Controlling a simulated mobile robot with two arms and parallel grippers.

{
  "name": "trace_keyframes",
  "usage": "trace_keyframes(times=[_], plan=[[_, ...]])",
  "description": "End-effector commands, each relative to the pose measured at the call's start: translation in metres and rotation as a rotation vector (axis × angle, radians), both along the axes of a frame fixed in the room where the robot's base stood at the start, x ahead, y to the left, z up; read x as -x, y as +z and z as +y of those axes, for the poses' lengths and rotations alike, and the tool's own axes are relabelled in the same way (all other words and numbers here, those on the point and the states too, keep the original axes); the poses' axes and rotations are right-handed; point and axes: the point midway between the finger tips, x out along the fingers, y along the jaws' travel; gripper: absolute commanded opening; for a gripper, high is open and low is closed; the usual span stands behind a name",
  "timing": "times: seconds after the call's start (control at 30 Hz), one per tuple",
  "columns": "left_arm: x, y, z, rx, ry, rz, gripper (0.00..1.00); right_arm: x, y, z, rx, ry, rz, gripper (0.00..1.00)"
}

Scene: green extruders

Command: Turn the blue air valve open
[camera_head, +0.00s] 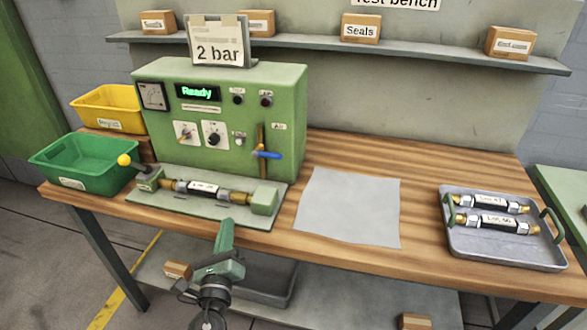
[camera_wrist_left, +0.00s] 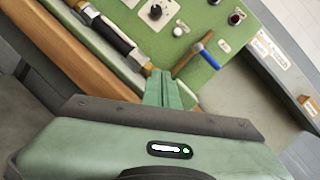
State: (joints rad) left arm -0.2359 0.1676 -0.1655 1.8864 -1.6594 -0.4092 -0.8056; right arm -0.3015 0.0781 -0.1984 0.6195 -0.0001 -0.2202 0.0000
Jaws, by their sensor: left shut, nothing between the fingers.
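The blue air valve handle (camera_head: 268,155) sits on a brass pipe at the lower right of the green test panel's front (camera_head: 215,160). It points sideways to the right, across the upright pipe. In the left wrist view the blue handle (camera_wrist_left: 205,39) shows beyond and right of my fingertips. My left gripper (camera_head: 227,222) is shut and empty, in front of the bench edge, below and left of the valve. Its closed green fingers also show in the left wrist view (camera_wrist_left: 163,74), apart from the valve. My right gripper is not in view.
A labelled hose piece (camera_head: 203,190) lies in the green fixture (camera_head: 265,201) before the panel, with a yellow-knobbed lever (camera_head: 124,160) at its left. The panel display (camera_head: 197,92) reads "Ready". A grey mat (camera_head: 348,207) is bare; a tray (camera_head: 500,251) holds two labelled pieces.

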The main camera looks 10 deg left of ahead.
Motion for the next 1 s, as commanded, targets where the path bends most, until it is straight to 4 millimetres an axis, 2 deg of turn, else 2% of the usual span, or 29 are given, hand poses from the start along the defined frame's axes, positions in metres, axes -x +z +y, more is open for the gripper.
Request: trace_keyframes(times=[0.1, 0.2, 0.33, 0.47, 0.57, 0.97, 1.0], plan=[[-0.011, 0.014, -0.02, -0.242, -0.058, -0.014, 0.0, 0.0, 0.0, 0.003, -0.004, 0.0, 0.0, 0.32], [-0.017, 0.018, -0.035, -0.424, -0.096, -0.016, 0.0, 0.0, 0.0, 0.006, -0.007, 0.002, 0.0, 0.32], [-0.022, 0.02, -0.047, -0.566, -0.121, -0.016, 0.0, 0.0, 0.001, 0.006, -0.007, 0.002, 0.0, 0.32], [-0.03, 0.022, -0.049, -0.596, -0.127, -0.015, 0.0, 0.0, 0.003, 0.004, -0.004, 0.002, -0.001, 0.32], [-0.044, 0.026, -0.049, -0.593, -0.126, -0.017, 0.0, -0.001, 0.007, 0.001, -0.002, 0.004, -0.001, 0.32], [-0.125, 0.042, -0.052, -0.591, -0.126, -0.017, 0.0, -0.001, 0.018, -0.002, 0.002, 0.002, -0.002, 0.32], [-0.128, 0.053, -0.053, -0.587, -0.125, -0.017, 0.0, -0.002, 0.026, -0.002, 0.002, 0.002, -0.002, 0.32]])
